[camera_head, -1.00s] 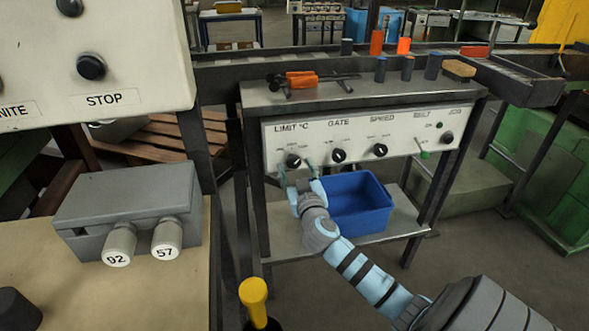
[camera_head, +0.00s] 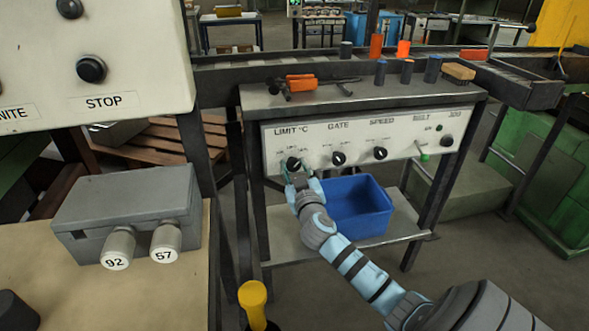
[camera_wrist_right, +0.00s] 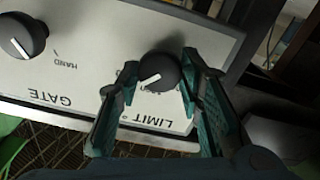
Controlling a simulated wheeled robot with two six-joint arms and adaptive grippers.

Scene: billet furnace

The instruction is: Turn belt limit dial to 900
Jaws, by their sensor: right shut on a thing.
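The belt limit dial, a black knob with a white pointer line under the label LIMIT °C, sits at the left end of the white control panel; its top shows in the head view (camera_head: 293,163). In the right wrist view the dial (camera_wrist_right: 157,75) lies between the two fingers of my right gripper (camera_wrist_right: 160,85), which is shut on it. In the head view my right gripper (camera_head: 297,176) hides the dial's lower part. The scale figures around the dial are too small or covered to read. My left gripper is not in view.
A blue bin (camera_head: 362,209) stands on the shelf below. Orange-handled tongs (camera_head: 300,83) lie on the bench top.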

